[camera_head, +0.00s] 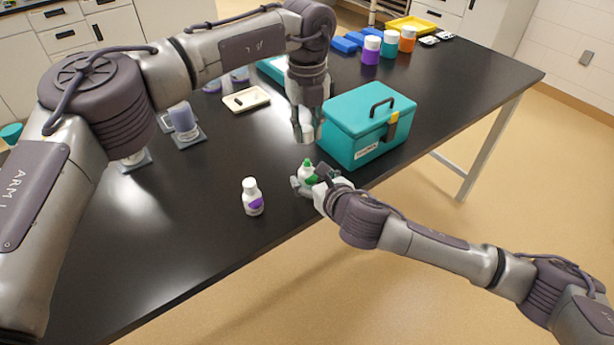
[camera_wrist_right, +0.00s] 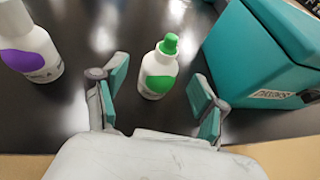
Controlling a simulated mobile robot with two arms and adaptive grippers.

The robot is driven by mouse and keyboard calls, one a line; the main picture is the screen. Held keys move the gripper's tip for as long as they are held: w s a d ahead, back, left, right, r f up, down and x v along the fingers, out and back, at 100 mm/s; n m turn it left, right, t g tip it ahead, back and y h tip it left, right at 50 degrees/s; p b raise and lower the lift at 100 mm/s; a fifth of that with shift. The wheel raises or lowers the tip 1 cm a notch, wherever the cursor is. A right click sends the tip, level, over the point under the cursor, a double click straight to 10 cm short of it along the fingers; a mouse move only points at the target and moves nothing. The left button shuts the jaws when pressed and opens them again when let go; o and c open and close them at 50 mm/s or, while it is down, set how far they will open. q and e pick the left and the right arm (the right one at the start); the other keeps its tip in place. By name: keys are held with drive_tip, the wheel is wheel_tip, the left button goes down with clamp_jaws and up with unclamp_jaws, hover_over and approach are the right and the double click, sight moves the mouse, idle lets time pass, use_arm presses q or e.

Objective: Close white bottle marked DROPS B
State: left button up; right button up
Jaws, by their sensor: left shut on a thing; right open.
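A white bottle with a green label and green top (camera_head: 307,172) stands upright on the black table. It also shows in the right wrist view (camera_wrist_right: 157,80); its lettering is too small to read. My right gripper (camera_head: 308,182) is open, low at the table, with its teal-padded fingers on either side of this bottle and gaps showing. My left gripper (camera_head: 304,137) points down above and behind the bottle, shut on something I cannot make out. A second white bottle with a purple label (camera_head: 252,198) stands to the left, its top white; the right wrist view shows it too (camera_wrist_right: 32,52).
A teal box with a dark handle (camera_head: 345,145) stands close to the right of the green-labelled bottle. A cream tray (camera_head: 262,98) and a mug (camera_head: 184,122) are farther back. Purple, teal and orange jars (camera_head: 371,52) stand at the far end. The front-left tabletop is clear.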

sight(311, 177)
drive_tip(key=shift+x, duration=1.7)
clamp_jaws()
